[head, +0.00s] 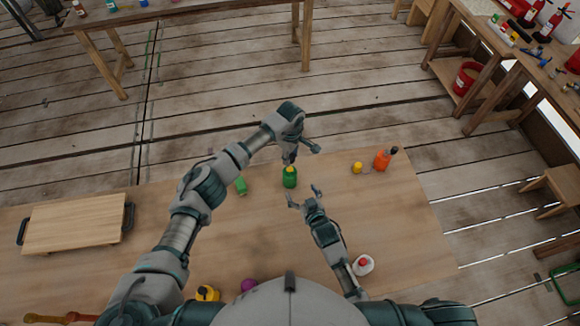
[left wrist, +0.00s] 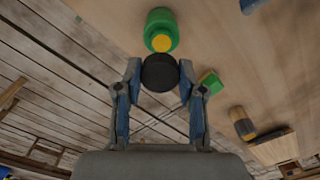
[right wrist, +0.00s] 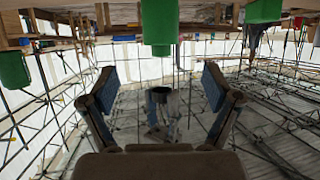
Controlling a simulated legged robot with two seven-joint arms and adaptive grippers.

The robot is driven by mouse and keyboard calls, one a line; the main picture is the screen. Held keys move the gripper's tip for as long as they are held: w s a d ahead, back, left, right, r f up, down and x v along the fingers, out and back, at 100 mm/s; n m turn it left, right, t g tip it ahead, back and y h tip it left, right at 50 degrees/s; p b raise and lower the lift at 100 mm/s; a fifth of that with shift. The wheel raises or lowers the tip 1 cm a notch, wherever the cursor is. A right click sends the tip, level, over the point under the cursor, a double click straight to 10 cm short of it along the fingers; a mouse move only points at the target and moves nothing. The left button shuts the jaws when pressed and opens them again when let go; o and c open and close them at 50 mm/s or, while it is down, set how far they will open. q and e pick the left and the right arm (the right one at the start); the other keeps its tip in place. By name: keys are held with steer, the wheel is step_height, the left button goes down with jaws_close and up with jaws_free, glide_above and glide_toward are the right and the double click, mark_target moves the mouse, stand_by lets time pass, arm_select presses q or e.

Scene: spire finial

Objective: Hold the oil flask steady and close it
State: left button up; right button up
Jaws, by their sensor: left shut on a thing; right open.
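The green flask (head: 290,181) stands upright on the table, its yellow neck (head: 290,169) uncovered. It also shows in the left wrist view (left wrist: 161,22). My left gripper (head: 290,157) is shut on a round black cap (left wrist: 160,73), just by the yellow neck; whether they touch I cannot tell. The cap is hard to make out in the head view. My right gripper (head: 304,195) is open and empty, low beside the flask on its near right. In the upside-down right wrist view, a green body (right wrist: 159,25), likely the flask, lies beyond the open fingers.
A green block (head: 240,186) lies left of the flask. An orange bottle (head: 382,160) and a small yellow piece (head: 357,168) stand to the right. A white bottle with a red top (head: 363,265) is near my right forearm. A wooden board (head: 75,223) lies far left.

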mark_target(293, 178)
arm_select(q)
steer(key=shift+w, duration=0.2)
steer(key=shift+s+r, duration=0.25)
steer(key=shift+s, duration=0.25)
steer(key=shift+w+f, duration=0.15)
steer(key=shift+w, duration=0.1)
arm_select(e)
steer(key=x, duration=1.2)
steer(key=shift+s+r, duration=0.1)
jaws_close()
arm_select(q)
steer(key=shift+s+f, duration=0.1)
steer(key=shift+f, duration=2.3)
steer(key=shift+f, duration=0.9)
steer(key=shift+f, duration=0.55)
